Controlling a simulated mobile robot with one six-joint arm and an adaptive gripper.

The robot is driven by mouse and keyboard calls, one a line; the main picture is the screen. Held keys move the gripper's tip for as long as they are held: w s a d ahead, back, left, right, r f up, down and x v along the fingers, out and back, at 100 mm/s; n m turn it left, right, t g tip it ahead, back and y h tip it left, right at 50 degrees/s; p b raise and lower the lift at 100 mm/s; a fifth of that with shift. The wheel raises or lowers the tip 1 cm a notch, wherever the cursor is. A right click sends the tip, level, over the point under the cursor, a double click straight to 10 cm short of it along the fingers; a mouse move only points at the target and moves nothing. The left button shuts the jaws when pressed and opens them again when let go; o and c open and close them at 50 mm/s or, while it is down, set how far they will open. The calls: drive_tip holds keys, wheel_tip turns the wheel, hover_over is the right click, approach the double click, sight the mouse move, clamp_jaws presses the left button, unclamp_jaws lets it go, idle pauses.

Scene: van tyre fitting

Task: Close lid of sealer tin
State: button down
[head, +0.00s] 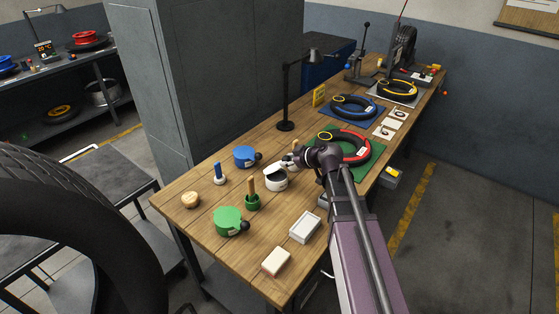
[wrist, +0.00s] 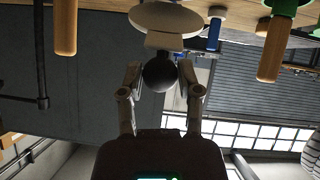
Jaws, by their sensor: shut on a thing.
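The white sealer tin (head: 276,183) stands on the wooden bench, with a dark patch showing at its top. My gripper (head: 291,161) is at its far right side, above the bench. In the wrist view, my gripper (wrist: 160,80) is shut on the round black knob (wrist: 159,74) of a white lid (wrist: 166,17), one finger on each side. The lid's disc and the tab to the knob show at the top of that view. In the head view my gripper hides the knob, and I cannot tell the lid's exact angle.
A blue tin (head: 245,156) and a green tin (head: 228,221) with black knobs stand nearby. A wooden-handled brush stands in a green pot (head: 252,203). A black lamp (head: 286,126) rises behind. A green mat with a tyre (head: 345,146) lies to the right.

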drive_tip(key=shift+g+y, duration=0.5)
drive_tip(key=shift+y, duration=0.1)
drive_tip(key=shift+s+d+f+b, duration=0.3)
drive_tip(key=shift+d+f+b, duration=0.05)
drive_tip(key=shift+f+b, duration=0.35)
drive_tip(key=shift+s+d+f+b, duration=0.35)
drive_tip(key=shift+f+b, duration=0.2)
drive_tip(key=shift+f, duration=0.2)
drive_tip(key=shift+s+d+f+b, duration=0.3)
drive_tip(key=shift+d+f+b, duration=0.05)
drive_tip(key=shift+f+b, duration=0.35)
drive_tip(key=shift+c, duration=1.5)
unclamp_jaws()
drive_tip(key=shift+w+a+r, duration=0.1)
drive_tip(key=shift+r, duration=0.1)
